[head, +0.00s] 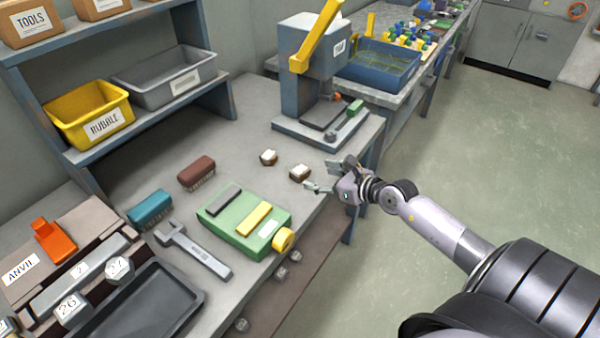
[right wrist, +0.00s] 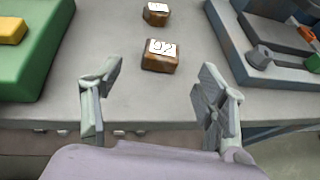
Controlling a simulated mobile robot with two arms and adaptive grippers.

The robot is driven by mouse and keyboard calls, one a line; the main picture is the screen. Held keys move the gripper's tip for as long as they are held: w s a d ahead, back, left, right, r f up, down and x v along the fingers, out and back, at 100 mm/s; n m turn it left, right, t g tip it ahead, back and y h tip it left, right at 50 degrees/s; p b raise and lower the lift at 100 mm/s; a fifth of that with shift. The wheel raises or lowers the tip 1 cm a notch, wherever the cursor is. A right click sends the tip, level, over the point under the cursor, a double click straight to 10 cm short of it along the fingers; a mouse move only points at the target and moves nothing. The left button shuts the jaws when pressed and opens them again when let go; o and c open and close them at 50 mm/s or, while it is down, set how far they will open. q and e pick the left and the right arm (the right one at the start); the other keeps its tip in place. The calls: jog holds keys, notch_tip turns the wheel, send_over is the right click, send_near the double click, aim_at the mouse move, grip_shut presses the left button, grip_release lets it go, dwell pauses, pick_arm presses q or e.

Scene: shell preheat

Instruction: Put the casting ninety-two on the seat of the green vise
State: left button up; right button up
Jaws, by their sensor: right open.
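A small brown casting with a white top label (head: 300,173) lies on the bench beside my right gripper. In the right wrist view this casting (right wrist: 160,63) lies ahead of the two fingers, centred between them; its label ends in 2 and looks like 92. My right gripper (head: 327,176) is open and empty at the bench's front edge; its fingers also show in the wrist view (right wrist: 160,85). The green vise (head: 239,212) lies to the left, with a black jaw, a yellow jaw and a yellow knob. Its green side shows in the wrist view (right wrist: 48,60). My left gripper is out of view.
A second labelled casting (head: 268,158) lies just behind the first. A blue-grey press (head: 300,98) stands to the right. A wrench (head: 195,252), a teal block (head: 150,208) and a dark red block (head: 196,174) lie around the vise. Bare bench separates the castings from the vise.

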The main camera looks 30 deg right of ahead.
aim_at(301, 170)
jog(key=shift+x, duration=3.95)
jog(key=shift+d, duration=0.15)
jog(key=shift+c, duration=0.2)
jog(key=c, duration=1.2)
jog(key=shift+r, duration=0.1)
jog(key=shift+c, duration=1)
jog(key=shift+r, duration=0.1)
